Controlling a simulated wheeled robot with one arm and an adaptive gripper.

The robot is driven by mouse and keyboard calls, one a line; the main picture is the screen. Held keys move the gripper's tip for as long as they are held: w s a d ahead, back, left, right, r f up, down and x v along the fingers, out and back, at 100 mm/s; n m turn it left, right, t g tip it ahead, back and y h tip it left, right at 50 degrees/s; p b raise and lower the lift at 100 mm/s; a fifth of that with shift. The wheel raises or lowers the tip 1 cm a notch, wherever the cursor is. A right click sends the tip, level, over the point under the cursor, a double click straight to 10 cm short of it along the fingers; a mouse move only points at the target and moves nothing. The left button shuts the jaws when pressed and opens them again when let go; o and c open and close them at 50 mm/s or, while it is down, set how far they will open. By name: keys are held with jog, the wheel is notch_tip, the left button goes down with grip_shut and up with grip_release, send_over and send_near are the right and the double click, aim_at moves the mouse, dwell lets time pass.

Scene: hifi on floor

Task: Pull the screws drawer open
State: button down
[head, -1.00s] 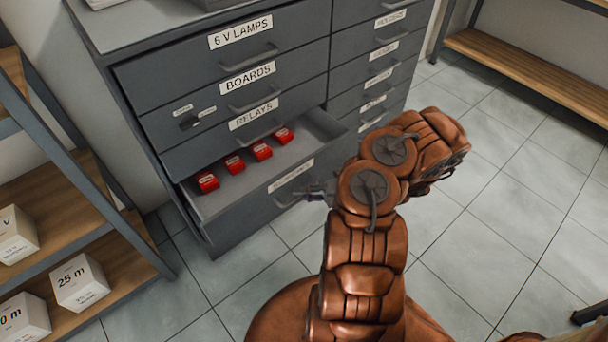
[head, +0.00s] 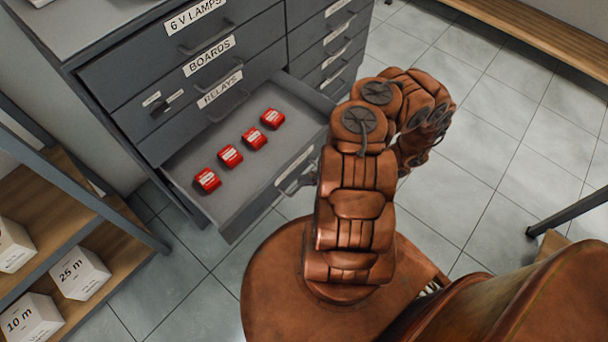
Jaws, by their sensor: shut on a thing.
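A grey drawer (head: 228,207) stands well out of the cabinet (head: 112,42), below the drawer labelled RELAYS. The white label (head: 294,163) on its front is seen too steeply to read. Several red boxes (head: 254,138) lie in a row on its floor. My gripper (head: 298,184) is at the drawer's front, shut on its handle (head: 286,189). My arm hides part of the gripper and the right end of the drawer front.
Shut drawers labelled 6 V LAMPS, BOARDS and RELAYS (head: 222,91) are above. A shelf with white boxes (head: 80,275) stands at the left, near the open drawer. A wooden bench (head: 530,32) is at the back right.

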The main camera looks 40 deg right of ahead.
jog(key=c, duration=1.2)
grip_release()
jog(key=shift+d, duration=0.1)
jog(key=v, duration=1.2)
